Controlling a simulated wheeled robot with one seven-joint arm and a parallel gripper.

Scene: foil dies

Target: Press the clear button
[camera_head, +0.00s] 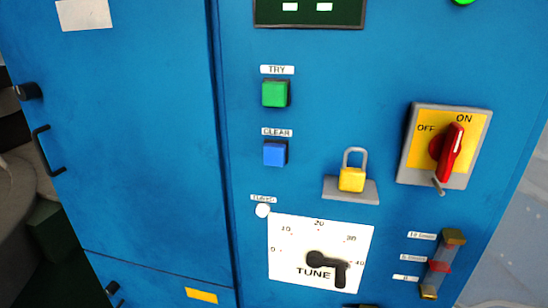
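The clear button (275,153) is a square blue button on the blue cabinet front. A white label reading CLEAR (277,132) sits just above it. A square green button (275,93) under a TRY label (277,70) is higher up. Nothing covers the clear button in the head view. My gripper is not in view, so where it is relative to the button cannot be told.
A yellow padlock (352,179) on a grey ledge and a red-handled OFF/ON switch (450,152) stick out at the right. A black door handle (47,150) is at the left.

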